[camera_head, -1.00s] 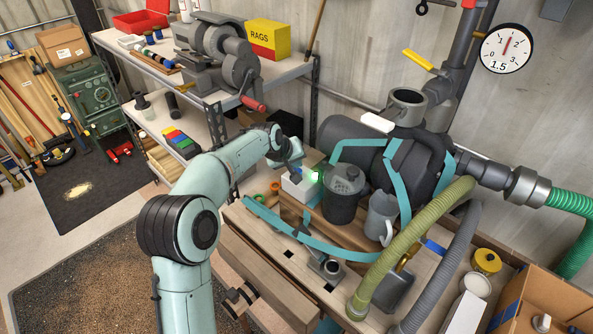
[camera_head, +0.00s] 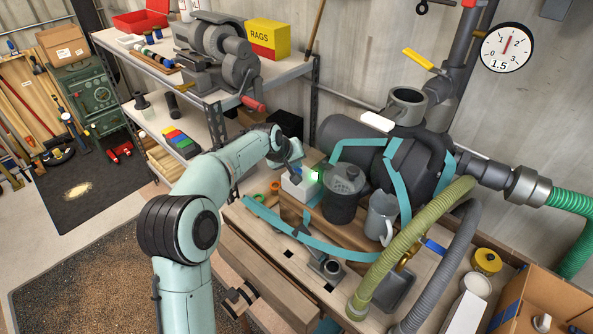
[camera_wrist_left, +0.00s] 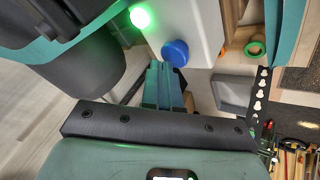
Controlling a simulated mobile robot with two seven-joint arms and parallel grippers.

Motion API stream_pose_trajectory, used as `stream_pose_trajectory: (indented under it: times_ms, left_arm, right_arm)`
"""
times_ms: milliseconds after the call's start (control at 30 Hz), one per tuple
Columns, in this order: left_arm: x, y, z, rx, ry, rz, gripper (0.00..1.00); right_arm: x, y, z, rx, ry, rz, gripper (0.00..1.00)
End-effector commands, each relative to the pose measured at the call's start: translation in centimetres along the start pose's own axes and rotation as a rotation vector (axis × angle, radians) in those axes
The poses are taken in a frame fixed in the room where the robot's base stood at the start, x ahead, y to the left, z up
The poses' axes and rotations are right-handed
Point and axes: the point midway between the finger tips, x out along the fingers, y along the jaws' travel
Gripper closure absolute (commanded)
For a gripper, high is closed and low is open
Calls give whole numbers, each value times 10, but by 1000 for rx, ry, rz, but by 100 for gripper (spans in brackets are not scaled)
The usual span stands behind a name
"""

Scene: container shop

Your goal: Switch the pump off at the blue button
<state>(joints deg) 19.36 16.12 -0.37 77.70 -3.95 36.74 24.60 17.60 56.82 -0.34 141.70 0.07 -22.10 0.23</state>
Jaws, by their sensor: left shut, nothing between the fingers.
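The blue button (camera_wrist_left: 175,53) sits on a pale switch box (camera_wrist_left: 192,22), beside a lit green lamp (camera_wrist_left: 140,18). In the head view the box (camera_head: 297,189) stands on the bench left of the dark pump (camera_head: 352,145), its green lamp (camera_head: 314,176) glowing. My left gripper (camera_wrist_left: 161,68) is shut and empty, its teal fingertips close beside the button in the wrist view. I cannot tell whether they touch it. In the head view the left gripper (camera_head: 295,168) is at the box and partly hides the button. My right gripper is out of view.
A grey canister (camera_head: 343,195) and a jug (camera_head: 381,218) stand right of the box. Teal straps cross the pump and bench. Olive and grey hoses run at the right. A shelf (camera_head: 285,75) stands behind.

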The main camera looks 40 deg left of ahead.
Motion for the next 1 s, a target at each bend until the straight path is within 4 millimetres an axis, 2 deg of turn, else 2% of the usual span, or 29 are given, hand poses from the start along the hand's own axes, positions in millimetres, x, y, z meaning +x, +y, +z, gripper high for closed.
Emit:
stream_pose_trajectory:
  times_ms: [667,1000]
  left_arm:
    - [6,-4,4,0,-1,-1,100]
    - [-1,1,-1,0,-1,0,100]
  right_arm:
    - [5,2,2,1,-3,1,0]
    - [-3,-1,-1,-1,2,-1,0]
